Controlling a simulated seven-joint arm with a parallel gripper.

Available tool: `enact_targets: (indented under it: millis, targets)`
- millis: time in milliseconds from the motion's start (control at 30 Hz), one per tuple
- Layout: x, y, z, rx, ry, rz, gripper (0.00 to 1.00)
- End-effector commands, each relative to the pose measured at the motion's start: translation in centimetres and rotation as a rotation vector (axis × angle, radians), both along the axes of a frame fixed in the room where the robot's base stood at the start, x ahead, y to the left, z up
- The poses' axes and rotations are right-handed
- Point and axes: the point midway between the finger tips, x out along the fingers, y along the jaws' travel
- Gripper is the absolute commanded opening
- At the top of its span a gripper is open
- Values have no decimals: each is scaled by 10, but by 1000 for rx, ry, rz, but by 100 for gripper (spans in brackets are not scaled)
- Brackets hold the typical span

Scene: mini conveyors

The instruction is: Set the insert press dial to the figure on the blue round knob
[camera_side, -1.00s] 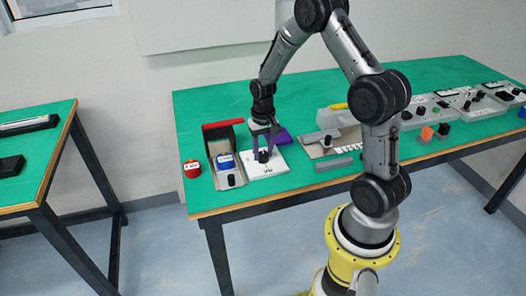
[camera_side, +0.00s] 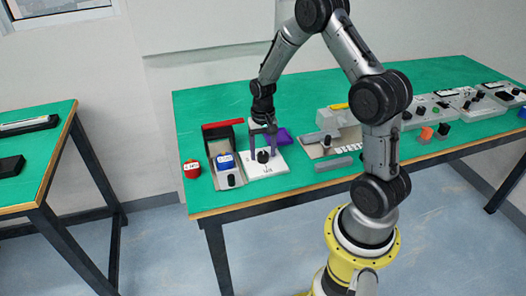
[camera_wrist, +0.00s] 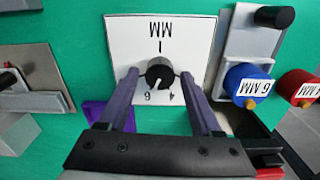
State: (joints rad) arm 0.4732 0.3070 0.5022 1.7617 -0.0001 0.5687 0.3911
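The insert press dial is a black round knob (camera_wrist: 158,73) on a white panel (camera_wrist: 190,30) marked MM, seen upside down in the wrist view, with a 6 and a 4 below it. Its white pointer line slants down-left, toward the 6. My gripper (camera_wrist: 159,74) is open, one finger on each side of the dial, with gaps visible in the wrist view. In the side view my gripper (camera_side: 262,150) stands over the white panel (camera_side: 277,168). The blue round knob (camera_wrist: 238,78) carries a label that reads 6 MM; it also shows in the side view (camera_side: 224,162).
A red round knob (camera_wrist: 297,84) labelled 4 MM is beside the blue one. A purple block (camera_wrist: 93,109) lies close to a finger. A grey-and-white device (camera_side: 335,135) stands to the right, with more control boxes (camera_side: 465,103) beyond.

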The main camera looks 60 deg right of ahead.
Motion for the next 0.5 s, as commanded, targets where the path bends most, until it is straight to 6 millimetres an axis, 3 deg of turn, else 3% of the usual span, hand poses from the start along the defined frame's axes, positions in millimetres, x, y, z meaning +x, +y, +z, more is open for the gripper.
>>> enact_targets:
  millis: [333, 500]
  targets:
    - [0, 0, 0, 1, 1, 0, 73]
    - [1, 0, 17, -1, -2, 0, 73]
